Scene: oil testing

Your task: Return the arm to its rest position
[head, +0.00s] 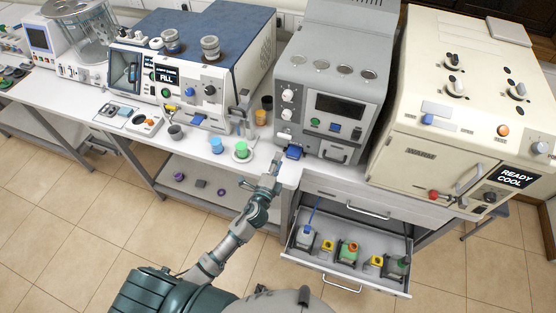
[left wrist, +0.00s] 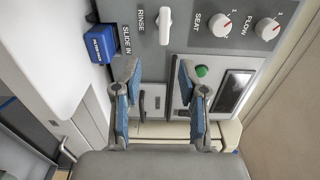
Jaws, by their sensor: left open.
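My left arm reaches in from the lower left in the head view, and its gripper (head: 274,170) is near the front edge of the white bench. In the left wrist view the two fingers of the left gripper (left wrist: 161,90) stand apart with nothing between them. Behind the fingers is the grey machine's front panel (left wrist: 185,30), with labels RINSE, SEAT, FLOW and SLIDE IN. A blue block (head: 293,152) at the foot of the grey machine is just right of the gripper and apart from it; it also shows in the left wrist view (left wrist: 100,43). My right gripper is not in view.
An open drawer (head: 400,285) with several bottles juts out at the lower right. A cream oven (head: 420,160) reads READY COOL. A blue-topped machine (head: 222,75) reads FILL. Small green (head: 242,150) and blue (head: 217,145) cups stand left of the gripper. Floor in front is clear.

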